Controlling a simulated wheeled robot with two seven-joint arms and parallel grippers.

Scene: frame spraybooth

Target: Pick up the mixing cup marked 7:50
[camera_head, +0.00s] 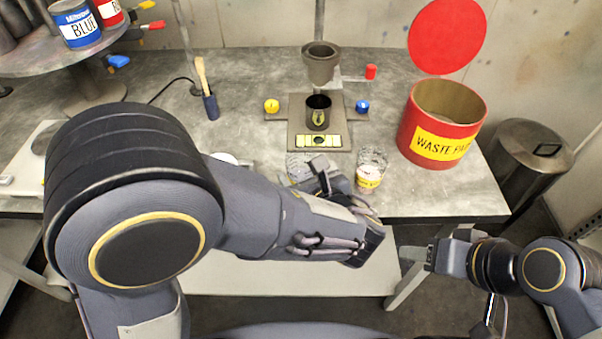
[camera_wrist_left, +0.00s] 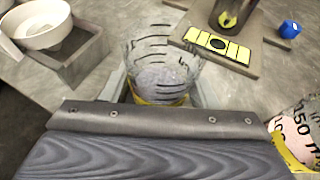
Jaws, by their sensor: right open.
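Two clear mixing cups with yellow labels stand near the table's front edge. One cup (camera_head: 298,166) is partly hidden behind my left gripper (camera_head: 328,184); the other cup (camera_head: 370,168) stands to its right. In the left wrist view, the first cup (camera_wrist_left: 160,65) is between my left fingers; I cannot tell whether they grip it. Its label is mostly hidden, so I cannot read its mark. The second cup (camera_wrist_left: 298,130) shows part of a label reading "150". My right gripper (camera_head: 437,246) is open and empty, off the table's front right edge.
Behind the cups is a stand with a dark cup (camera_head: 318,112) on its plate. A red waste can (camera_head: 412,140) stands right, its round lid raised. A white bowl (camera_wrist_left: 42,22) sits on a grey block left of the cups.

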